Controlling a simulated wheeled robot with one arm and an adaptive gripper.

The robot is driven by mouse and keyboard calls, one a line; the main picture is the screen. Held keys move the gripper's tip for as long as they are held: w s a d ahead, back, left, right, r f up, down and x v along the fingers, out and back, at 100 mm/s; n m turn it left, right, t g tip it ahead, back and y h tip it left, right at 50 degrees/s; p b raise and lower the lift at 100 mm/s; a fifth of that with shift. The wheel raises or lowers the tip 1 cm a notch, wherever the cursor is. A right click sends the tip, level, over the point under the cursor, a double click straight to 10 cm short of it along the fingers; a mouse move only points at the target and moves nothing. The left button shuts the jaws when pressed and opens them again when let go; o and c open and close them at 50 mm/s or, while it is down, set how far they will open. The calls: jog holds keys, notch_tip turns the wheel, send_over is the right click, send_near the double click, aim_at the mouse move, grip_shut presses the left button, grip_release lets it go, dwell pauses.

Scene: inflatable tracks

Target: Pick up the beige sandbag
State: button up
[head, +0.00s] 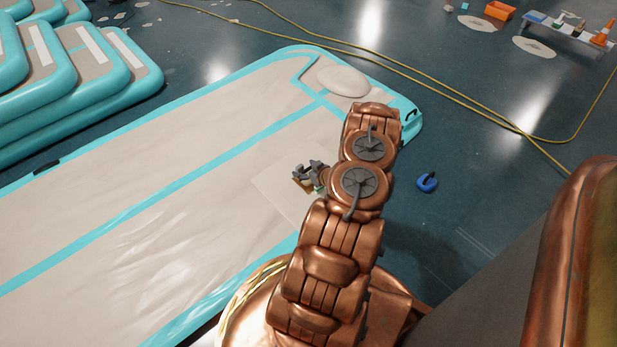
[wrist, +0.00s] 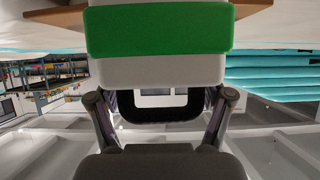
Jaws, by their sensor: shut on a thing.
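A beige, rounded, flattened bag, which looks like the sandbag (head: 343,81), lies on the far end of the inflatable track (head: 150,190) in the head view. My gripper (head: 312,178) is over the near part of the track, well apart from the bag. In the wrist view, my gripper (wrist: 160,105) is shut on a green and white block (wrist: 158,30). A brown edge (wrist: 262,8) shows behind the block. In the head view the held thing is small and partly hidden by my arm, with only bits of brown and green showing. The sandbag is not recognisable in the wrist view.
Stacked inflatable tracks (head: 80,75) stand at the upper left. A blue kettlebell-like object (head: 427,182) lies on the floor right of my arm. Yellow cables (head: 430,78) cross the floor. An orange box (head: 499,10) and a low bench (head: 575,30) are at the upper right.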

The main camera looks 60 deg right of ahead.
jog(key=c, duration=1)
jog(key=shift+c, duration=0.2)
jog(key=shift+r, duration=0.1)
